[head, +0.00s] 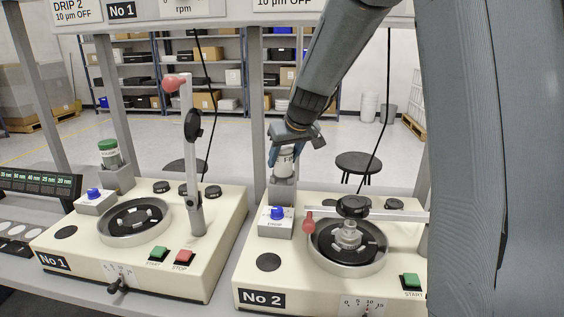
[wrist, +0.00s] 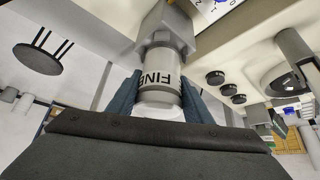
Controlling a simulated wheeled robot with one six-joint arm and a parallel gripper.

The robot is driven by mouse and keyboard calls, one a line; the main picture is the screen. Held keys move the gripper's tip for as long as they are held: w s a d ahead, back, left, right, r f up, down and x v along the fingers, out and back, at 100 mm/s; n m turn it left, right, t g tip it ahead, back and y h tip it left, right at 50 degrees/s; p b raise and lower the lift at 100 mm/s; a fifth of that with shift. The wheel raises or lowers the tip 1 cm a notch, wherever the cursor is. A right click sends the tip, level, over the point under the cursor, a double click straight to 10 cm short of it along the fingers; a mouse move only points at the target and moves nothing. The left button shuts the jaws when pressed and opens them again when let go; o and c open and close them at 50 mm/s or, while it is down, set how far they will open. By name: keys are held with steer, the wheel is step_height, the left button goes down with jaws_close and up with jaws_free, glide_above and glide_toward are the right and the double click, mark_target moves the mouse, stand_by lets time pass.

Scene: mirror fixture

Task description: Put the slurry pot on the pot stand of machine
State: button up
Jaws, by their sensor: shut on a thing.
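The slurry pot (head: 284,163) is a white pot with dark lettering. In the wrist view the pot (wrist: 160,75) reads "FINE" and sits between my two blue fingers. My gripper (head: 284,157) is shut on it. The pot is at the top of the grey pot stand (head: 282,190) at the back left of machine No 2 (head: 262,297). In the wrist view the pot's far end meets the grey stand (wrist: 166,27); whether it is fully seated I cannot tell.
Machine No 1 (head: 53,262) stands at the left, with a green-capped pot (head: 109,153) on its own stand. On No 2 a red-knobbed arm (head: 308,222) lies across the plate (head: 347,262). A grey post (head: 259,150) rises just left of my gripper. A black stool (head: 358,163) stands behind.

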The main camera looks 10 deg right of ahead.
steer(key=shift+f, duration=0.7)
steer(key=o, duration=1.3)
steer(key=shift+f, duration=0.15)
steer(key=shift+c, duration=0.2)
steer(key=shift+s+r, duration=0.1)
steer(key=shift+r, duration=0.45)
steer(key=b+v, duration=0.1)
steer(key=v, duration=1)
steer(key=shift+b, duration=0.3)
steer(key=shift+s, duration=0.15)
